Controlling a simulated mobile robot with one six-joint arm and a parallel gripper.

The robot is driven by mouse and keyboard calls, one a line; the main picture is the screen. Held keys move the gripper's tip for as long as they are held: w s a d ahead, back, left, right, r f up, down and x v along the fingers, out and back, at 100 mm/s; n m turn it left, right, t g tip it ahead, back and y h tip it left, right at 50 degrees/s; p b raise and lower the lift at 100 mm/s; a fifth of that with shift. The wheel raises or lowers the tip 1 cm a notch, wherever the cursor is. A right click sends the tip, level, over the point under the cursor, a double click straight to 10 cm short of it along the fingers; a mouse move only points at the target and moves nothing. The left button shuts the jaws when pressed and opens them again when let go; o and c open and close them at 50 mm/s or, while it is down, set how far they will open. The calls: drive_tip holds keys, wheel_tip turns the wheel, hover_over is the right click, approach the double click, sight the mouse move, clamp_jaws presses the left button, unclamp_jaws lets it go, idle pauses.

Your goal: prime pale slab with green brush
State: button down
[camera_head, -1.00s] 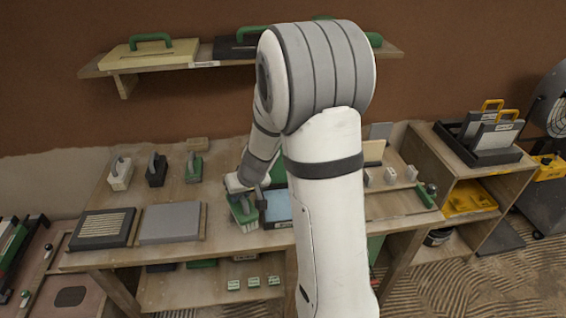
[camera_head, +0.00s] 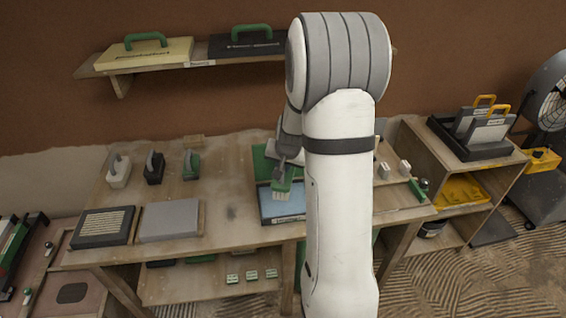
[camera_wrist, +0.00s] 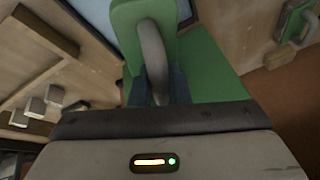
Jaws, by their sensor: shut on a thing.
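My gripper (camera_head: 285,168) is shut on the grey curved handle of the green brush (camera_head: 284,186). The brush has a green body and pale bristles facing down, over the open tray with a light blue inside (camera_head: 272,214). I cannot tell whether the bristles touch it. In the wrist view the brush's green body (camera_wrist: 128,18) and handle are between my fingers (camera_wrist: 160,88). The pale slab (camera_head: 170,221), flat and light grey, lies on the bench to the left of the tray, beside a dark slab with a ribbed light face (camera_head: 103,227).
White (camera_head: 119,171), black (camera_head: 154,168) and green (camera_head: 191,164) handled tools stand at the bench's back left. A green panel (camera_head: 262,158) is behind the tray. Small pale blocks (camera_head: 404,167) are at right. A wall shelf (camera_head: 200,63) holds cases. Bench between slab and tray is clear.

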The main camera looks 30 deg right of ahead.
drive_tip(key=shift+d+f, duration=0.1)
drive_tip(key=shift+d, duration=0.15)
drive_tip(key=shift+w+f+b, duration=0.1)
drive_tip(key=shift+f+b, duration=2.2)
drive_tip(key=shift+f, duration=0.55)
drive_tip(key=shift+f+b, duration=0.55)
drive_tip(key=shift+b, duration=0.05)
drive_tip(key=shift+r+p, duration=2.55)
drive_tip(key=shift+r, duration=1.1)
drive_tip(key=shift+f, duration=0.1)
